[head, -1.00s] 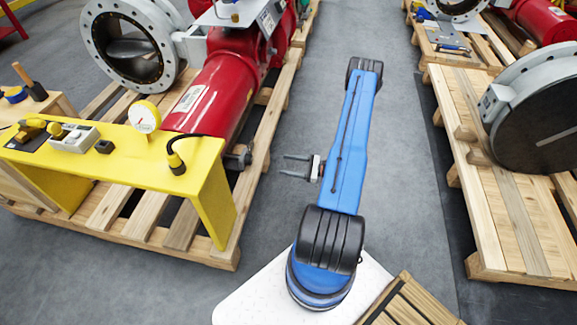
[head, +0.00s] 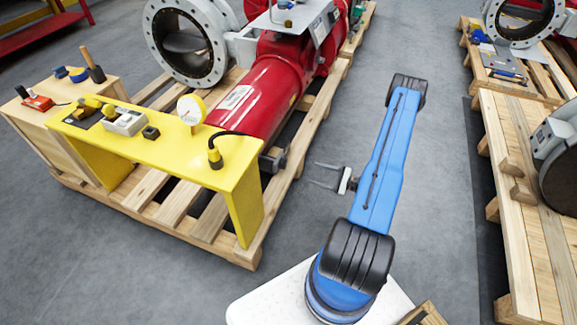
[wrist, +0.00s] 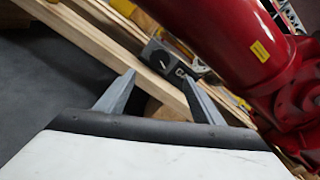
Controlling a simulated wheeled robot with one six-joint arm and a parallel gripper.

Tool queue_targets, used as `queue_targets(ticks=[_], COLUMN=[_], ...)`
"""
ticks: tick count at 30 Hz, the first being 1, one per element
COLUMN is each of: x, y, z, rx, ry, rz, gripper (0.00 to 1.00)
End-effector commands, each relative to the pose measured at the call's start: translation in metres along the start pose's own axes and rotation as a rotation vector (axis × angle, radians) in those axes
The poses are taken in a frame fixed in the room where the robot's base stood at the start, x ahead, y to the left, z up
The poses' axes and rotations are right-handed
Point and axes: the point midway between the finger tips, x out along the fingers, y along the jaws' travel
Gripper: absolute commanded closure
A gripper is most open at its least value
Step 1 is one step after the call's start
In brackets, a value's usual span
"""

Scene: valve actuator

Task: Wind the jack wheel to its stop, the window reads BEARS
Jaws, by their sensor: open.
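The red actuator cylinder (head: 262,100) lies on a wooden pallet in the head view, with a dark fitting (head: 272,158) at its near end. It also crosses the upper right of the wrist view (wrist: 225,40). I cannot make out the jack wheel for certain, nor any window reading. My gripper (head: 314,173) is open and empty, over the floor right of the pallet, apart from the actuator. In the wrist view its two fingers (wrist: 158,76) stand apart, and a grey block with a dark round face (wrist: 158,57) shows beyond them.
A yellow bench (head: 210,172) with a dial gauge (head: 191,109), a grey box and a cabled black plug stands over the near end of the pallet (head: 205,228). A second pallet (head: 515,200) with a valve is at right.

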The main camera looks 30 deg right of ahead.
Motion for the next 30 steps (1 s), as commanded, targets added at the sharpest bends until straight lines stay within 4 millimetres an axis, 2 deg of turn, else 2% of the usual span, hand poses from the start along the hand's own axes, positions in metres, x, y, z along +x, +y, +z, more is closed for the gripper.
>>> queue_targets(ticks=[21, 30], x=[0.115, 0.150], y=[0.001, 0.000], z=[0.001, 0.000], rx=[0.002, 0.001], ry=[-0.001, -0.001], rz=[0.003, 0.001], gripper=[0.39, 0.39])
